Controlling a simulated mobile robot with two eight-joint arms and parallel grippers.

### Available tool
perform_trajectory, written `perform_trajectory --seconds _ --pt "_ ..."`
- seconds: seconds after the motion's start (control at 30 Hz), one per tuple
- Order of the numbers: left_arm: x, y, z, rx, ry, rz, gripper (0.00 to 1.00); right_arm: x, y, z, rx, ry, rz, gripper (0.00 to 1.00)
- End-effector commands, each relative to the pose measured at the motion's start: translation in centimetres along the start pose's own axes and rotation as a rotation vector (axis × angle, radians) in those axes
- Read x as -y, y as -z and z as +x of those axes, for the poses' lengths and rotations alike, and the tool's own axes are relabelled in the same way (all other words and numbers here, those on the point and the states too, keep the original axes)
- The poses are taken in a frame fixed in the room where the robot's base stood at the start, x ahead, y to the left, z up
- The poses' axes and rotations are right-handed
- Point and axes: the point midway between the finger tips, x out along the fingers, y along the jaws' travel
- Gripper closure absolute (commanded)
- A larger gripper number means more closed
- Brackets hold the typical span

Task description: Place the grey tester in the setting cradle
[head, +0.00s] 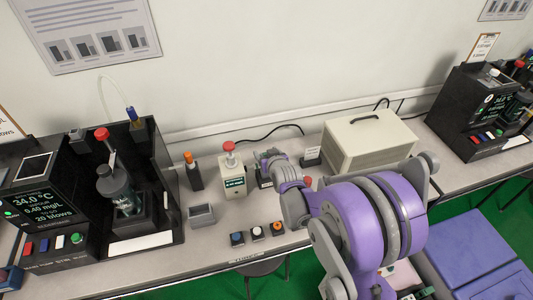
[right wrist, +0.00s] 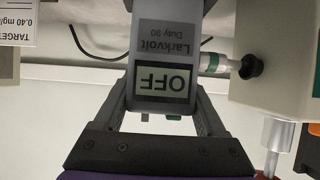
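The grey tester (right wrist: 163,60) fills the middle of the right wrist view, upside down there, with a label reading Larkvolt Duty 90 and a display reading OFF. My right gripper (right wrist: 163,108) has one finger along each side of it and appears shut on it. In the head view my right gripper (head: 268,160) is over the table, just right of a beige device (head: 233,178) with a green display and red knob. The gripper and arm largely hide the tester there. I cannot make out the setting cradle with certainty. My left gripper is not in view.
A small open grey tray (head: 202,215) and several coloured buttons (head: 256,233) are near the table's front. An orange-topped black holder (head: 193,172) stands left of the beige device. A cream case (head: 368,143) stands behind right. A black station (head: 165,190) fills the left.

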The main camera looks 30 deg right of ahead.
Motion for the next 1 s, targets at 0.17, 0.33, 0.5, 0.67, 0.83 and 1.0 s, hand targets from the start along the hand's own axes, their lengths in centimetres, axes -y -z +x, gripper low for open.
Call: perform_trajectory --seconds 0.17,0.33,0.5,0.67,0.83,1.0 --pt "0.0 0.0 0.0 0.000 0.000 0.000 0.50 0.0 0.0 0.0 0.000 0.000 0.000 0.00" --pt "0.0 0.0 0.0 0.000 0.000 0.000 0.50 0.0 0.0 0.0 0.000 0.000 0.000 0.00" --pt "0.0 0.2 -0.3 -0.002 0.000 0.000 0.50 0.0 0.4 -0.7 0.000 0.000 0.000 0.00" --pt "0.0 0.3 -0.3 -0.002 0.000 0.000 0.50 0.0 0.3 -3.2 0.000 0.000 0.000 0.00" --pt "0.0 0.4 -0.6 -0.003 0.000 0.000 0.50 0.0 0.3 -6.8 0.000 0.000 0.000 0.00" --pt "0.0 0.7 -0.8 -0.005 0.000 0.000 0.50 0.0 0.3 -9.7 0.000 0.000 0.000 0.00"
